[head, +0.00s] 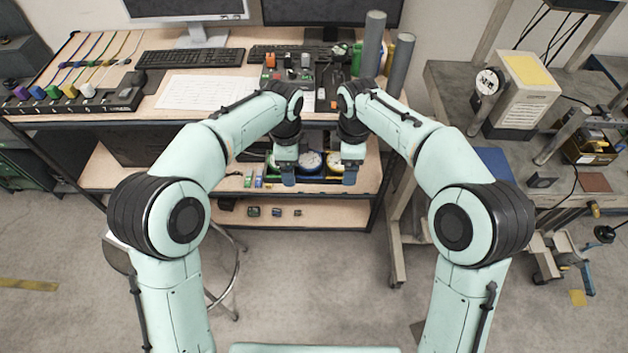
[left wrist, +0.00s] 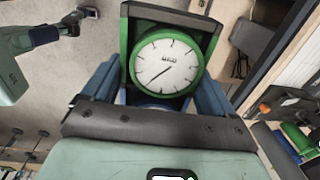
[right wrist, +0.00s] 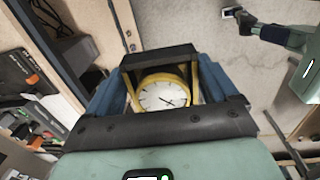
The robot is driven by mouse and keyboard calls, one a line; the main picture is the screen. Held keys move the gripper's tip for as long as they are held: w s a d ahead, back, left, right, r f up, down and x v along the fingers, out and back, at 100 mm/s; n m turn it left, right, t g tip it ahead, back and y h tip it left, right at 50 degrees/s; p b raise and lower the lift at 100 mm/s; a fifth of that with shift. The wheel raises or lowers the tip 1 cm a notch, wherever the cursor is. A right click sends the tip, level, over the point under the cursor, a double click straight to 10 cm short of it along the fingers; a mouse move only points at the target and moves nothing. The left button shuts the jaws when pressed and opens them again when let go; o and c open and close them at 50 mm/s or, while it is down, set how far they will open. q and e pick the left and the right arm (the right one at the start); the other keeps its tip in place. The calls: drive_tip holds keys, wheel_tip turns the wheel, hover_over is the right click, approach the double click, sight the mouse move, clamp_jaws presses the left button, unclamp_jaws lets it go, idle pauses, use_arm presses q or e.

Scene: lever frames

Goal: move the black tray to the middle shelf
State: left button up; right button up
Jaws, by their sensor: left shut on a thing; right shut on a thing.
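The black tray is held between my two grippers at the height of the middle shelf (head: 220,172), at its front. Its dark wall shows in the left wrist view (left wrist: 172,16) and the right wrist view (right wrist: 160,60). A green-rimmed gauge (left wrist: 166,62), a white-faced gauge (head: 311,161) and a yellow-rimmed gauge (right wrist: 163,93) ride in it. My left gripper (head: 287,178) is shut on the tray's left side and my right gripper (head: 349,176) on its right side. My arms and grippers hide much of the tray. I cannot tell whether it touches the shelf.
Small parts (head: 258,181) lie on the middle shelf left of the tray. The lower shelf (head: 320,214) bears several small blocks (head: 265,212). Keyboards, paper (head: 205,92) and a parts rack fill the bench top above. A grey workbench (head: 455,95) stands at right.

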use_arm(q)
drive_tip(key=shift+f, duration=0.35)
use_arm(e)
drive_tip(key=shift+s+f, duration=0.1)
drive_tip(key=shift+f, duration=0.3)
use_arm(q)
drive_tip(key=w+f+b, duration=0.2)
drive_tip(key=f+b, duration=0.9)
drive_tip(key=f, duration=1.4)
drive_tip(key=w+f+b, duration=0.3)
drive_tip(key=f+b, duration=0.8)
drive_tip(key=f, duration=1.4)
drive_tip(key=shift+w, duration=0.2)
use_arm(e)
drive_tip(key=w+f, duration=0.2)
drive_tip(key=f, duration=2.3)
drive_tip(key=w+f, duration=0.3)
drive_tip(key=f, duration=2.2)
drive_tip(key=shift+w, duration=0.3)
